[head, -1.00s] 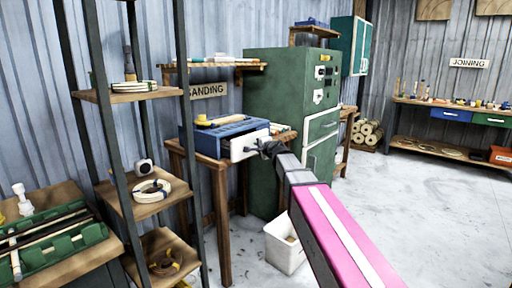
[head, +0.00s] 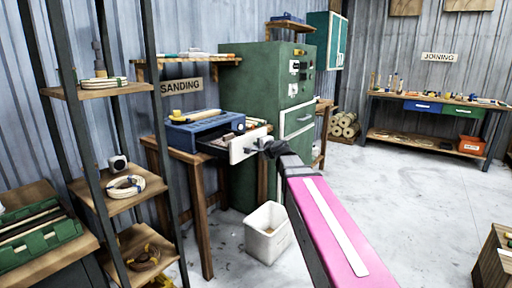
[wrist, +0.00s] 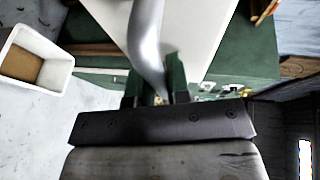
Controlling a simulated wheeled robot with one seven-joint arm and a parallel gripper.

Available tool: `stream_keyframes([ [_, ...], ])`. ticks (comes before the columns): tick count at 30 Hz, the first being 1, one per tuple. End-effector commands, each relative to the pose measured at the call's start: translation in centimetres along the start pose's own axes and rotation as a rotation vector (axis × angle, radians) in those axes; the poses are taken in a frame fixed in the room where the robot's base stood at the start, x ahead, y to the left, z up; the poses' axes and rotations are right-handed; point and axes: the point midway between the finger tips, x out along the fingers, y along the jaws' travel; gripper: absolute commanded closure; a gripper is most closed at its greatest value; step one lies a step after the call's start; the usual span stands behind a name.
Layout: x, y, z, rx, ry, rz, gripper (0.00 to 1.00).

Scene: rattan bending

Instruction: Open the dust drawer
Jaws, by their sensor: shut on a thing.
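The dust drawer (head: 240,149) has a pale front and sticks out of a blue box-shaped sander (head: 197,131) on a small wooden table; its dark inside shows between the box and the front. My gripper (head: 268,148) is at the drawer front, on its outer side. In the wrist view my gripper (wrist: 155,98) is shut on the grey curved drawer handle (wrist: 147,40), with the pale drawer front (wrist: 195,25) behind it. The fingertips are partly hidden in the head view.
A white bin (head: 268,232) stands on the floor below the drawer. A green cabinet (head: 262,85) stands just behind. A shelf rack (head: 110,90) is at the left. The floor at right is mostly clear, with a wooden crate (head: 494,262) at the edge.

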Motion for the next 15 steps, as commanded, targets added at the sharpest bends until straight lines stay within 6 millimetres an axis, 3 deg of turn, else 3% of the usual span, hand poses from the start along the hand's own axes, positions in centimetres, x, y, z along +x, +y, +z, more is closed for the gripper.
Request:
stream_keyframes([
  [7, 0.02, 0.03, 0.02, -0.001, -0.001, 0.001, 1.00],
  [8, 0.02, 0.03, 0.02, -0.001, -0.001, 0.001, 0.73],
  [9, 0.02, 0.03, 0.01, 0.000, -0.001, 0.001, 0.60],
  [15, 0.03, 0.01, 0.01, 0.000, 0.000, 0.000, 0.58],
])
